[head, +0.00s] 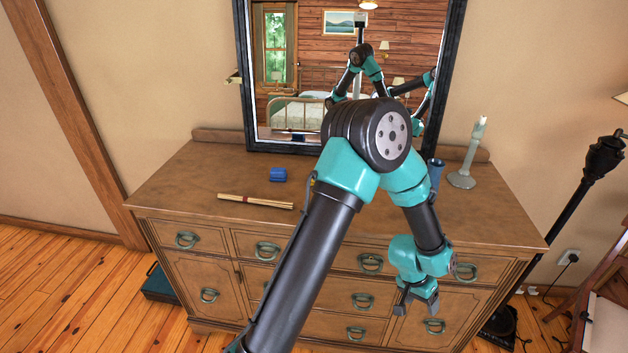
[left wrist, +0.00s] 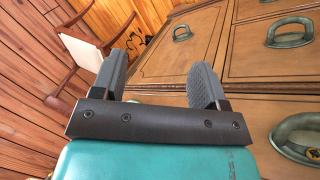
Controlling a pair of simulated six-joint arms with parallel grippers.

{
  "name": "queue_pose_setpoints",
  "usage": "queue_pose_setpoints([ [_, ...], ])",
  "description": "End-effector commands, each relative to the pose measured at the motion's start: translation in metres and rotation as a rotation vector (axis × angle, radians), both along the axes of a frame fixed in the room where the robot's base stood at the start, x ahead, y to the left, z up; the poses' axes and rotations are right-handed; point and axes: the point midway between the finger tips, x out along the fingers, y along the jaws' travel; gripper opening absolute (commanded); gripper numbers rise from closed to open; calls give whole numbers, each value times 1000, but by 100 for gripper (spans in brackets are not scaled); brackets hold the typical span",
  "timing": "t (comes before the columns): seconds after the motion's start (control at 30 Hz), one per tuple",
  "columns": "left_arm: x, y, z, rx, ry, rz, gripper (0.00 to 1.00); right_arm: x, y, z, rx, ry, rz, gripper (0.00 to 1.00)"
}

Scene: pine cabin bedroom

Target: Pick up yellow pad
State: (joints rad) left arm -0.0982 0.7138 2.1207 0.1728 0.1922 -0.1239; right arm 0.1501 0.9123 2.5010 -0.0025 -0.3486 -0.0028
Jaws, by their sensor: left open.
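I see no yellow pad in either view. My left arm reaches across the dresser in the head view and bends down at its front. My left gripper (head: 417,303) hangs in front of the drawers, pointing down. In the left wrist view the two grey fingers (left wrist: 158,70) stand apart with nothing between them. My right gripper does not show, apart from arms reflected in the mirror. My left arm hides part of the dresser top and mirror.
The wooden dresser (head: 180,180) bears a blue block (head: 278,174), a bundle of thin sticks (head: 255,201), a blue cup (head: 436,172) and a candlestick (head: 465,165). A mirror (head: 240,75) stands behind. A lamp (head: 590,165) and chair (head: 605,325) are at right.

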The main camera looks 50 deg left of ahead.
Motion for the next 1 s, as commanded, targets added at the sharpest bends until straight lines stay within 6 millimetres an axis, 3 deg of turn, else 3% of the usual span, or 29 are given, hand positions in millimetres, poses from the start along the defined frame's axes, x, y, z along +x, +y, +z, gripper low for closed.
queue_pose_setpoints([
  [0.03,25,-2,28,-11,-40,-33,67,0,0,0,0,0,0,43],
  [0.2,77,3,103,-30,-124,-156,67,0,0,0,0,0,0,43],
  [0.37,105,14,163,-33,-188,-251,67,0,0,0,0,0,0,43],
  [0.53,128,54,209,-1,-242,-352,67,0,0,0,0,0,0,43],
  [0.77,145,162,237,116,-271,-498,67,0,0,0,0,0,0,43],
  [0.87,145,224,248,182,-264,-564,67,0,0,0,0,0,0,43],
  [1.0,130,325,269,286,-223,-667,67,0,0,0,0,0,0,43],
])
